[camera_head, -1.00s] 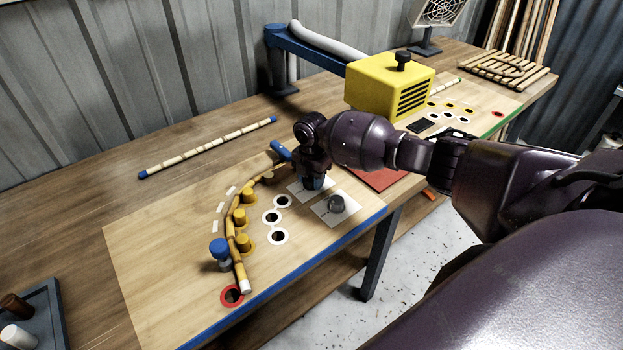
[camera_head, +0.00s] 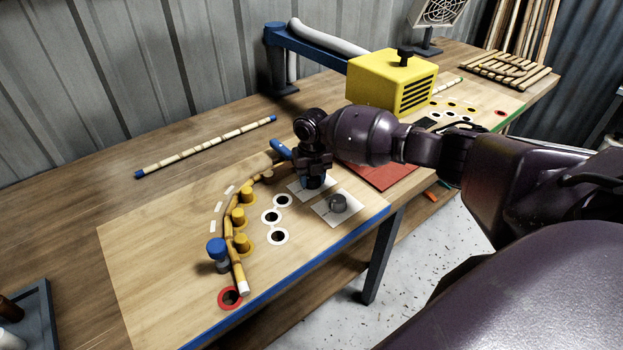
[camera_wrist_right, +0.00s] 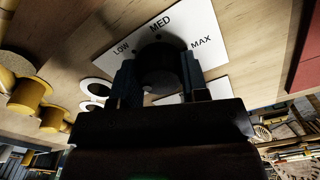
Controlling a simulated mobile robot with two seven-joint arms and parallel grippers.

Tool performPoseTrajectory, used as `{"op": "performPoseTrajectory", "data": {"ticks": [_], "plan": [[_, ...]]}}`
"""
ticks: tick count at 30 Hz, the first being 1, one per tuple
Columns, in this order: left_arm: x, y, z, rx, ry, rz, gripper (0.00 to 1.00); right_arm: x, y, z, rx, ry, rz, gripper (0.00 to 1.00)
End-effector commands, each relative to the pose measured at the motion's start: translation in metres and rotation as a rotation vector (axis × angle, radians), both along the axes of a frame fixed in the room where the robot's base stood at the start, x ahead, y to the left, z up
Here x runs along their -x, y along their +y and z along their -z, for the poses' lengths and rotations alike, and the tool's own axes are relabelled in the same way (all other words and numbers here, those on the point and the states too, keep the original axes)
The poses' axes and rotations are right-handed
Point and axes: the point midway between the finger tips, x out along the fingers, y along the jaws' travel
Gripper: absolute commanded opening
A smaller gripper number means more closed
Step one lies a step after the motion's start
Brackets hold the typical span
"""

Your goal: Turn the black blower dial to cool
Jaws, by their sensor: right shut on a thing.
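My right gripper (camera_head: 314,180) reaches down to the board from the right side of the head view. In the right wrist view its two fingers (camera_wrist_right: 160,82) stand on either side of a dark round dial (camera_wrist_right: 158,62) and are shut on it. This dial sits on a white plate (camera_wrist_right: 130,46) marked LOW, MED and MAX. A small dot shows beside the dial near MED. A second dark dial (camera_head: 337,203) stands free on its own white plate (camera_head: 323,213), just right of the gripper; its markings are too small to read. My left gripper is not in view.
A curved rattan pole (camera_head: 229,236) runs along yellow pegs (camera_head: 237,218) and a blue-topped clamp (camera_head: 217,249) left of the gripper. A yellow box (camera_head: 382,84) with a black top knob stands behind my arm. A straight pole (camera_head: 205,148) lies at the back left.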

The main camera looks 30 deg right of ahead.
Motion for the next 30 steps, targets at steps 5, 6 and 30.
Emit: {"op": "performPoseTrajectory", "data": {"ticks": [5, 6, 30], "plan": [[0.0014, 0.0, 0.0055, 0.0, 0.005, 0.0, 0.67, -0.0004, 0.0005, -0.0001, -0.001, 0.0, -0.083, 0.17], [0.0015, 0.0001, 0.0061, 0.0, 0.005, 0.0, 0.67, -0.0005, 0.0005, -0.0003, -0.001, -0.001, -0.096, 0.17], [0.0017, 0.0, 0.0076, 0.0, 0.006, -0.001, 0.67, -0.0006, 0.0001, -0.0014, 0.001, -0.002, -0.147, 0.62]]}}
